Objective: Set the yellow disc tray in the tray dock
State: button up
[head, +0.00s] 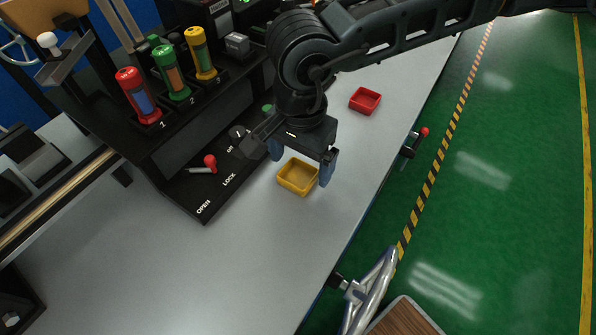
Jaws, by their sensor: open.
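The yellow disc tray (297,177) is a small, square, open-topped tray. It lies on the grey bench top, just right of the black panel. My gripper (301,162) is open, pointing down over the tray's far side. One blue finger shows at the tray's right and another, partly hidden, at its upper left. I cannot tell whether either finger touches the tray. It looks empty. I cannot pick out the tray dock for certain; my arm hides part of the bench behind the gripper.
A red tray (365,101) lies farther back on the bench (150,270). The black panel (195,192) carries a red-knobbed lever (210,163) with OPEN and LOCK marks. Red, green and yellow numbered canisters (172,72) stand behind it. The bench's near-left part is clear.

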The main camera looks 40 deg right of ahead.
jog(key=shift+f, duration=0.8)
jog(key=shift+c, duration=0.2)
jog(key=c, duration=1.2)
jog(key=shift+r, duration=0.15)
notch_tip(320, 180, up, 4)
jog(key=shift+d+r+b, duration=0.1)
jog(key=shift+b, duration=0.45)
jog(key=d+r, duration=0.2)
jog(key=d, duration=0.1)
jog(key=s+d+r+b, duration=0.1)
jog(key=d+r, duration=0.1)
jog(key=d, duration=0.2)
jog(key=s+d+r, duration=0.1)
jog(key=d+r, duration=0.1)
jog(key=d, duration=0.2)
jog(key=shift+s+d+r+b, duration=0.1)
jog(key=shift+d+r+b, duration=0.1)
jog(key=shift+r+b, duration=0.15)
